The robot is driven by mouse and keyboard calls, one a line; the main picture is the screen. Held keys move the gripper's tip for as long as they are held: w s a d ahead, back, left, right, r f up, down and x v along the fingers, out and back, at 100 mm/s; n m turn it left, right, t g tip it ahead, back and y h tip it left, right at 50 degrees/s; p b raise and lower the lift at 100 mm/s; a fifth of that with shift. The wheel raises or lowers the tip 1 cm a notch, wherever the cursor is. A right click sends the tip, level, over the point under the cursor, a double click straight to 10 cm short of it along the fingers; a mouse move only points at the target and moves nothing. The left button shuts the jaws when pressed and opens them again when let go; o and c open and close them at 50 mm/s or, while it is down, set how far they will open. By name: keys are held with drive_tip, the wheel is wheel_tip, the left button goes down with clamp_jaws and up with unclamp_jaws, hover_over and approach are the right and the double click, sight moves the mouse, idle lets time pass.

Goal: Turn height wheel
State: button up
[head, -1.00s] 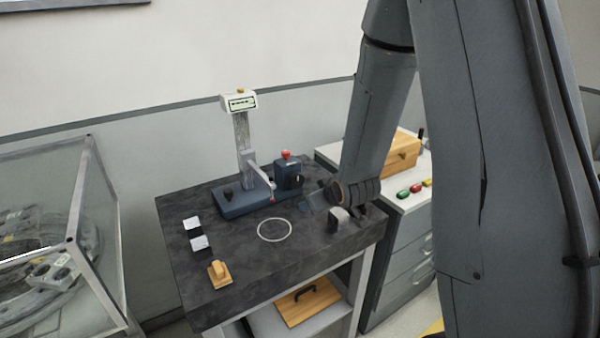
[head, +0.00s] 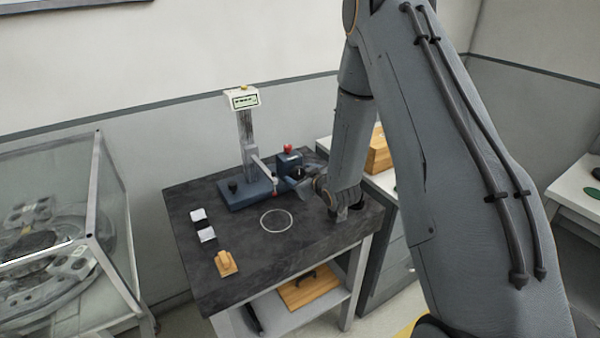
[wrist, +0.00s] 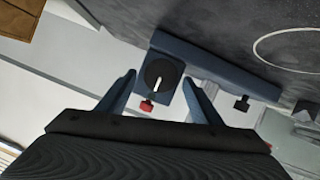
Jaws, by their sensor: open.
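The height gauge stands at the back of the dark table, with a blue base (head: 245,196), an upright column (head: 246,135) and a display head (head: 242,98). At its right end is a blue block (head: 288,160) with a red knob (head: 288,148) on top. In the wrist view the block's dark round wheel (wrist: 160,73) with a white mark faces me, and the red knob (wrist: 146,106) shows below it. My gripper (wrist: 159,78) is open and empty. Its fingertips appear on either side of the wheel, apart from it; the remaining depth is hard to tell.
A white ring outline (head: 276,220) is on the tabletop (head: 265,258). Two small pale-topped blocks (head: 207,235) and a wooden piece (head: 226,263) lie at the left. A glass case (head: 60,215) stands left of the table. A wooden box (head: 379,155) is on the counter at right.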

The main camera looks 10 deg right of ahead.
drive_tip(key=shift+w+f, duration=0.15)
drive_tip(key=shift+w, duration=0.2)
drive_tip(key=c, duration=1.1)
drive_tip(key=m+y, duration=0.1)
drive_tip(key=m+y+b, duration=0.1)
drive_tip(key=m, duration=0.1)
drive_tip(key=shift+d+g, duration=0.25)
drive_tip(key=shift+g, duration=0.15)
drive_tip(key=shift+w+d+m+y+b, duration=0.1)
drive_tip(key=shift+m+y+b, duration=0.15)
drive_tip(key=shift+m+y, duration=0.45)
drive_tip(key=shift+w+d+m+y+b, duration=0.15)
drive_tip(key=shift+m+y, duration=0.25)
drive_tip(key=shift+m, duration=0.6)
drive_tip(key=shift+s, duration=0.1)
